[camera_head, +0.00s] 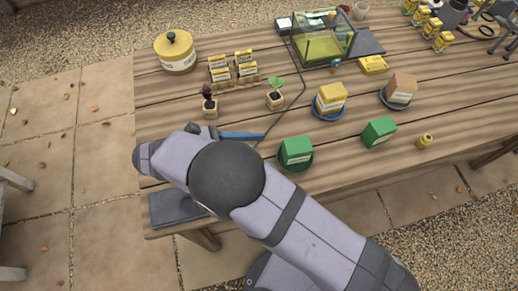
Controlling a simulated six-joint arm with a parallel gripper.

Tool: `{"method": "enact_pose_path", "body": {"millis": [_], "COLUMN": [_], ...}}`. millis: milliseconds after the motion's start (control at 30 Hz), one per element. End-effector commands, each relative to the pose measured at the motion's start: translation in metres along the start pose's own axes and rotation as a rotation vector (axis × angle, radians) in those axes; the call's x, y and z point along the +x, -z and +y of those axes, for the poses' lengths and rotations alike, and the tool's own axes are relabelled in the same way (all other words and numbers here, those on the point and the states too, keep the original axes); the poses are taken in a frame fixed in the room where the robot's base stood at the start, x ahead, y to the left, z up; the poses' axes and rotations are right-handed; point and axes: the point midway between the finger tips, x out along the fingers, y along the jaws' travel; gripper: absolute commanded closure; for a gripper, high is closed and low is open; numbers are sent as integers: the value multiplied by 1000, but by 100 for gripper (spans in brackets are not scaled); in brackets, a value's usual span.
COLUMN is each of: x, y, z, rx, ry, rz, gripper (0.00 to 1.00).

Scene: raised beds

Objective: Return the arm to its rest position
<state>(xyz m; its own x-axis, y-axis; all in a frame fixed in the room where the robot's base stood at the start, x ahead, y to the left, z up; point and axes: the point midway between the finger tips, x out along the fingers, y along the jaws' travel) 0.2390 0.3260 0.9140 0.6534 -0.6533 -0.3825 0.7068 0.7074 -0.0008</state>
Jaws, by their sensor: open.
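My arm (315,232) reaches from the bottom right over the front edge of the wooden table. Its dark round joint (228,178) is in the middle of the view, and a pale link (178,153) runs on from it to the left, above the table's front left part. My gripper does not show; the arm's own links seem to hide it. I see nothing held. What lies directly under the arm is hidden.
A green box (296,149) in a dark dish stands close right of the arm. A blue flat item (243,136) and two seedling pots (275,99) (210,107) lie just beyond it. A dark pad (175,207) is at the front left edge. A glass tank (322,42) stands behind.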

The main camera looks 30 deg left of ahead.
Motion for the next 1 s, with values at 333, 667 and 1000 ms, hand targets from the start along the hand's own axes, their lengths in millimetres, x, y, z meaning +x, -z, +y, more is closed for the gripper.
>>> {"method": "enact_pose_path", "body": {"millis": [333, 667, 1000], "x": [11, 90, 182], "y": [-9, -64, -100], "z": [1, -13, -92], "rx": [27, 257, 811], "ry": [38, 324, 794], "rz": [22, 193, 481], "gripper": [43, 43, 43]}}
